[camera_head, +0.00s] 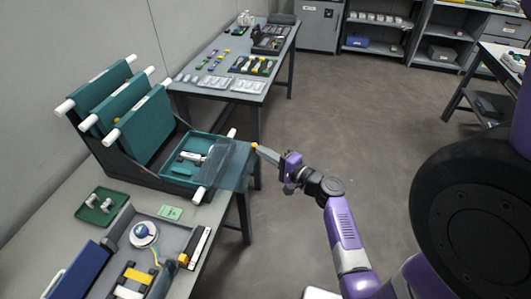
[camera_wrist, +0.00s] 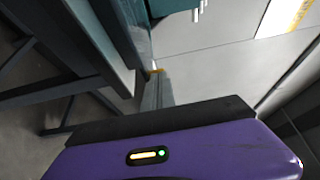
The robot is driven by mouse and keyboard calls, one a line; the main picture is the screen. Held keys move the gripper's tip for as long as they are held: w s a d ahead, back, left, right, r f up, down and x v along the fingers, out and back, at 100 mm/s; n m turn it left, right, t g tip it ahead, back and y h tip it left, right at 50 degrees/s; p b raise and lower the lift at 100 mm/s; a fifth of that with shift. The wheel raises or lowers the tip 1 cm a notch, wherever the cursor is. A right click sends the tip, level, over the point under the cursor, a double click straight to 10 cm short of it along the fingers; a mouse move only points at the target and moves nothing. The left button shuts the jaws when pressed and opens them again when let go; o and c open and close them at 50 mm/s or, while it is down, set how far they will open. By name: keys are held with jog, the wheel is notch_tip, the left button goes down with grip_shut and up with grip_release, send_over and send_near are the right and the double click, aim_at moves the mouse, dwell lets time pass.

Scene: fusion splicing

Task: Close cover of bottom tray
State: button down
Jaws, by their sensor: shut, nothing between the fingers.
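The bottom tray (camera_head: 176,172) is a teal, shallow tray lying low at the front of a dark rack, with white fittings inside. Its clear cover (camera_head: 231,165) stands open along the tray's right side, spreading out past the tray toward my gripper. My gripper (camera_head: 257,148) is shut and empty, its orange-tipped fingers just right of the cover's far right corner. I cannot tell whether they touch it. In the wrist view the fingers (camera_wrist: 157,80) point at a teal edge (camera_wrist: 128,25), and my purple gripper body fills the bottom.
Several teal trays (camera_head: 145,127) with white end rods are tilted up behind on the rack. A green dish (camera_head: 103,217) and a grey work tray (camera_head: 175,233) with tools lie in front. Another table (camera_head: 240,62) stands behind.

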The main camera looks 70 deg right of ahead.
aim_at(229, 150)
jog(key=w+b, duration=0.1)
jog(key=w, duration=0.2)
jog(key=w+b, duration=0.1)
jog(key=w, duration=0.3)
jog(key=w+a+b, duration=0.1)
jog(key=w, duration=0.3)
jog(key=shift+w+f+b, duration=0.1)
jog(key=shift+w+b, duration=0.05)
jog(key=shift+b, duration=0.15)
jog(key=shift+w+r, duration=0.2)
jog(key=shift+w, duration=0.15)
jog(key=shift+a, duration=0.1)
